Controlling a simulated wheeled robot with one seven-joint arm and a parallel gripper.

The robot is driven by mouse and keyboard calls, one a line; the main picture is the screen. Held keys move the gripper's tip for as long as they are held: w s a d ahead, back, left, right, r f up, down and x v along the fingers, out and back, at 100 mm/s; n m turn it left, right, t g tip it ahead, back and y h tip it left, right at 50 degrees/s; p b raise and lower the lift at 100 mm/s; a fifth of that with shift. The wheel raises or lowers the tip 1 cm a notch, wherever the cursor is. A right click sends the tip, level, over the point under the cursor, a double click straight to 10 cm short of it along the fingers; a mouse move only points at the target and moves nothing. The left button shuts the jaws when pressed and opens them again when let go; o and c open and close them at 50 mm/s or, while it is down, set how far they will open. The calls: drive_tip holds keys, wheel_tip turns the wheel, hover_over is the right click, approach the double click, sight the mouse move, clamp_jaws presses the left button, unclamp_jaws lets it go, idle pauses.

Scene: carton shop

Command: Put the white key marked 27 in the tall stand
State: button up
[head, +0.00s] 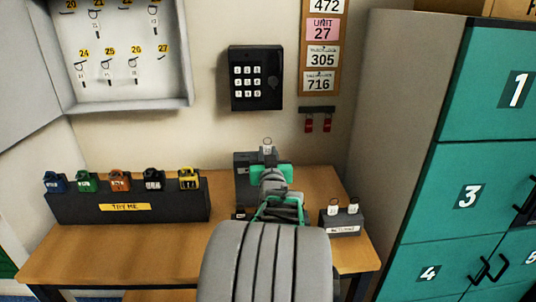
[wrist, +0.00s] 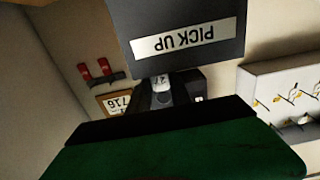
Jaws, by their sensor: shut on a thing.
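The white key (head: 267,147) shows as a small pale tag with a ring on top, just above my gripper's tips. My gripper (head: 268,168) has green fingers and is shut on this key, in front of the dark tall stand (head: 243,166). In the wrist view, which is upside down, the tall stand (wrist: 185,15) has a "PICK UP" label.
A low returns stand (head: 342,229) with two white keys is to the right. A padlock display (head: 130,205) stands left. Behind are the keypad (head: 255,78) and the key cabinet (head: 125,50), with hook 27 empty. Green lockers (head: 470,160) stand right.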

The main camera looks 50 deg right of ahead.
drive_tip(key=o, duration=1.1)
drive_tip(key=shift+c, duration=0.2)
drive_tip(key=shift+s, duration=0.1)
drive_tip(key=b+v, duration=0.1)
drive_tip(key=v, duration=0.7)
